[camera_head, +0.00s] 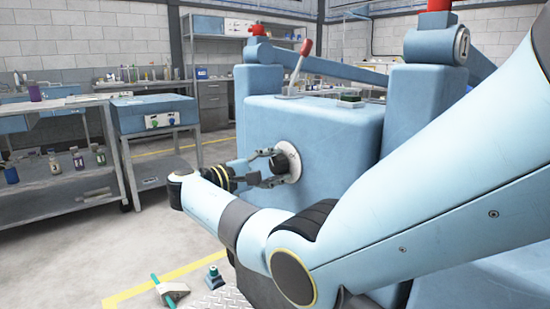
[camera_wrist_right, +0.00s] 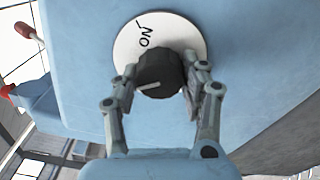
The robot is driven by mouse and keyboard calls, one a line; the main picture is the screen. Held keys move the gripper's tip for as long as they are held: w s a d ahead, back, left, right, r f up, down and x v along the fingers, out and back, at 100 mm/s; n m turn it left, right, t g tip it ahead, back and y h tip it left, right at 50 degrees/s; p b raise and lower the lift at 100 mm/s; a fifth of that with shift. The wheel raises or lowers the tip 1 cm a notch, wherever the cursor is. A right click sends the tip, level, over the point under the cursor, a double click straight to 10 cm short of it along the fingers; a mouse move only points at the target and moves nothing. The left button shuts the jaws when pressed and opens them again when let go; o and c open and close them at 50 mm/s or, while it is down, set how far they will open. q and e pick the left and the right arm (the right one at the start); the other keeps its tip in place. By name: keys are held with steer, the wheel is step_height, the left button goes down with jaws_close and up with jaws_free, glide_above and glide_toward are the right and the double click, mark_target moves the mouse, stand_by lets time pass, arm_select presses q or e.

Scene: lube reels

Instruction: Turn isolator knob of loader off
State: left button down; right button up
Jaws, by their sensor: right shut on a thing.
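The isolator knob (camera_wrist_right: 160,73) is a black round knob on a white disc (camera_wrist_right: 127,45) fixed to the light blue loader body (camera_wrist_right: 260,70). In the right wrist view the disc shows the word "ON" and a line; a pale mark on the knob points to the left. My right gripper (camera_wrist_right: 160,92) has its fingers on both sides of the knob and is shut on it. In the head view the right gripper (camera_head: 268,168) reaches the loader's side (camera_head: 330,135), and the knob (camera_head: 279,162) is partly hidden by the fingers. My left gripper is not in view.
A lever with a red grip (camera_head: 302,60) stands on top of the loader. A blue cabinet table (camera_head: 155,115) and a shelf with several bottles (camera_head: 60,185) stand at the left. Small items (camera_head: 172,290) lie on the floor near a yellow line. Open floor lies between.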

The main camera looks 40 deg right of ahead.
steer(key=shift+n+p, duration=0.4)
steer(key=shift+n, duration=0.4)
steer(key=o, duration=1.2)
steer(key=shift+a, duration=0.2)
steer(key=a, duration=0.4)
steer(key=w+a, duration=0.1)
steer(key=a, duration=0.6)
steer(key=shift+w+a, duration=0.15)
steer(key=shift+a, duration=0.15)
steer(key=shift+f, duration=0.1)
